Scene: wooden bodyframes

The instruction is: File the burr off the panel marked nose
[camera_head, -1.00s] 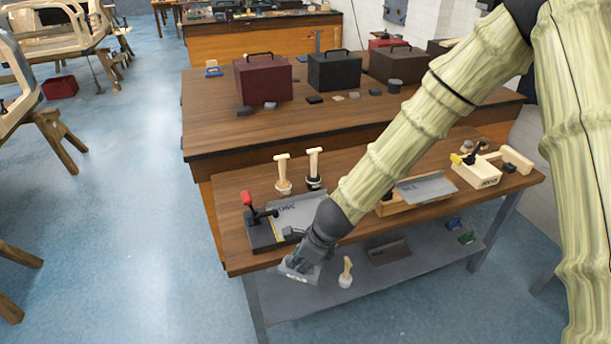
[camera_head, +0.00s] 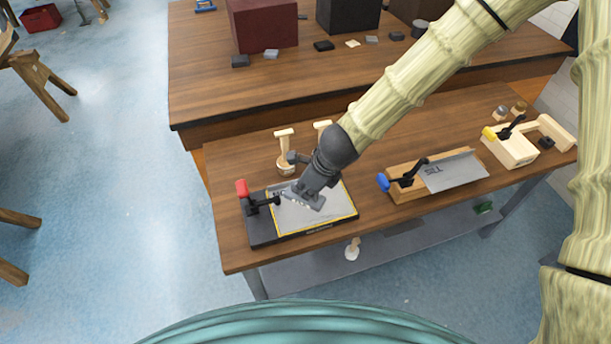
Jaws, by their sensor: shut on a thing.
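My gripper (camera_head: 301,196) is above the left fixture and shut on a small, flat, pale grey piece (camera_head: 291,194) with dark marks. The grey panel (camera_head: 318,215), edged in yellow, lies flat in a dark fixture (camera_head: 265,234). A red-handled clamp (camera_head: 243,190) stands at the fixture's left end. My gripper covers part of the panel, and I cannot read a marking or make out a burr on it. I cannot tell whether the held piece touches the panel. A second grey panel (camera_head: 452,171) sits in a wooden fixture with a blue-handled clamp (camera_head: 384,182).
Two wooden-handled tools (camera_head: 285,147) (camera_head: 322,127) stand behind the left fixture. Another pale-handled tool (camera_head: 352,249) is on the lower shelf. The bench (camera_head: 232,160) is clear at its back left.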

